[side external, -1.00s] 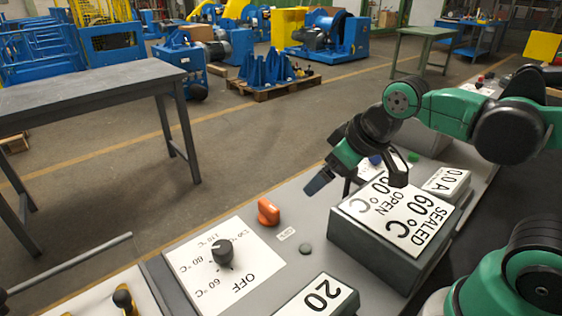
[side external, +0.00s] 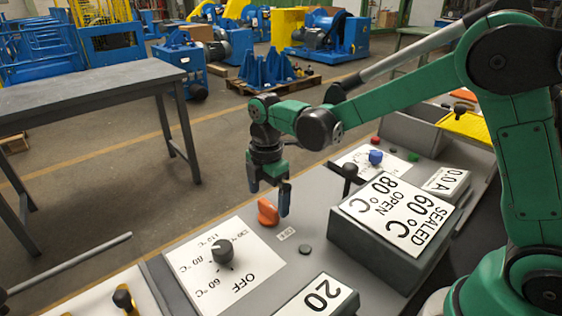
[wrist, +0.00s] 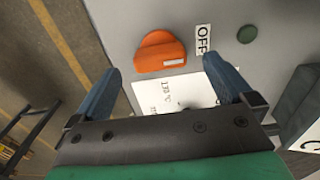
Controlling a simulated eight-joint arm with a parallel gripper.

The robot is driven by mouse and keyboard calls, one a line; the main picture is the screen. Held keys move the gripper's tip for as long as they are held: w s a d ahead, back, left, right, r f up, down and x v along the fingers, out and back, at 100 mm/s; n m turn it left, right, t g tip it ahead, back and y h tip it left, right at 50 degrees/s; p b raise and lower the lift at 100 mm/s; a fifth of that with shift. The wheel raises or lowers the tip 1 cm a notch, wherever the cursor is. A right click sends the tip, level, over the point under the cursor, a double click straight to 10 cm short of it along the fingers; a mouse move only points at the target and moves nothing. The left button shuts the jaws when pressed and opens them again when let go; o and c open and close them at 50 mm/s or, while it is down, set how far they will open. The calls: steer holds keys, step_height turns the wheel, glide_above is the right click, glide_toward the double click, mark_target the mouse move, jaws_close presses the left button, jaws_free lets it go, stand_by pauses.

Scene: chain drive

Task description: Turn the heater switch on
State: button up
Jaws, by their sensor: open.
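The orange switch knob (side external: 267,212) sits on the grey panel beside a small label (side external: 286,234); in the wrist view the label (wrist: 204,39) reads OFF or similar. My gripper (side external: 270,204) is open and empty, pointing down above and close to the orange knob. In the wrist view the knob (wrist: 160,52) lies ahead of the two blue fingers, between their lines. I cannot tell the exact height of the fingertips over it.
A black dial (side external: 222,251) stands on a white temperature plate marked OFF, near the knob. A dark green round button (side external: 305,249) is right of the label. A raised box (side external: 400,225) with a lettered top and a black lever (side external: 349,174) stand further right.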

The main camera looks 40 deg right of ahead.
steer(key=shift+f, duration=1.4)
steer(key=c, duration=1.3)
